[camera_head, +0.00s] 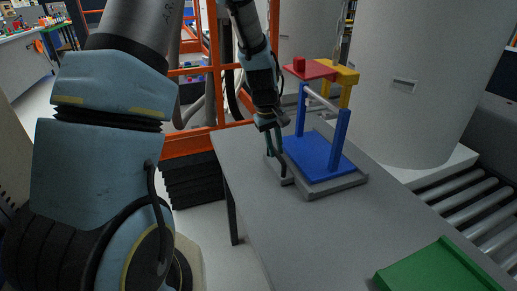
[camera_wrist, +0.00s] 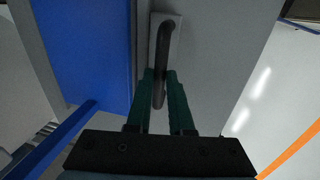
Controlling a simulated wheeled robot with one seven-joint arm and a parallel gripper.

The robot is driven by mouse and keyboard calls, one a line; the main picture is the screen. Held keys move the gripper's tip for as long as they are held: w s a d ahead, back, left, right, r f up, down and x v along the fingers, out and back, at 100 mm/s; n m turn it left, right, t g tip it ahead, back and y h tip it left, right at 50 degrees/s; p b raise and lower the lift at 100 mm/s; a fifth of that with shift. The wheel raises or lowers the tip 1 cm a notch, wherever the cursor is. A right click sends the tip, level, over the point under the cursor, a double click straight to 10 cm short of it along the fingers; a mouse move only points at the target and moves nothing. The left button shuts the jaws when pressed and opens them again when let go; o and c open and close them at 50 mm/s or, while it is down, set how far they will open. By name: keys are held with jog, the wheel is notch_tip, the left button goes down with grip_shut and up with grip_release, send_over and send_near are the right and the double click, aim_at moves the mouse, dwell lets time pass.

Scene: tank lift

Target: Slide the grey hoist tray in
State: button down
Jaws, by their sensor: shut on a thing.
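The hoist stands on the table, with a blue platform (camera_head: 312,153) between blue posts and a grey base (camera_head: 335,188) underneath. The grey hoist tray (camera_head: 287,181) shows as a low narrow piece along the base's left side. A dark bar handle (camera_wrist: 166,30) on a light plate appears in the wrist view. My gripper (camera_head: 276,153) is at this left side, pointing down. In the wrist view its teal fingers (camera_wrist: 161,88) are shut on the handle. How far the tray sits out of the base is hard to tell.
The grey table (camera_head: 265,215) is clear in front of the hoist. A green tray (camera_head: 440,270) lies at its near right. Red and yellow pieces (camera_head: 308,69) top the hoist. A large pale tank (camera_head: 412,80) and rollers (camera_head: 480,200) stand to the right, an orange frame (camera_head: 190,142) behind.

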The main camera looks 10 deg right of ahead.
jog(key=shift+w+d+r, duration=0.1)
jog(key=shift+w+d, duration=0.1)
jog(key=shift+d, duration=0.8)
jog(key=shift+d, duration=0.1)
jog(key=c, duration=0.8)
grip_release()
notch_tip(320, 180, up, 10)
jog(key=a+b, duration=0.1)
jog(key=a, duration=0.1)
jog(key=shift+s+r, duration=0.15)
jog(key=shift+r, duration=0.1)
jog(key=shift+a, duration=0.1)
jog(key=s+a+m, duration=0.1)
jog(key=s+a, duration=0.2)
jog(key=a, duration=0.6)
jog(key=s+a+f+t+y, duration=0.1)
jog(key=s+a, duration=0.2)
jog(key=a, duration=0.6)
jog(key=s+a+f+m+y, duration=0.1)
jog(key=s+a, duration=0.2)
jog(key=a, duration=0.6)
jog(key=shift+s+m, duration=0.3)
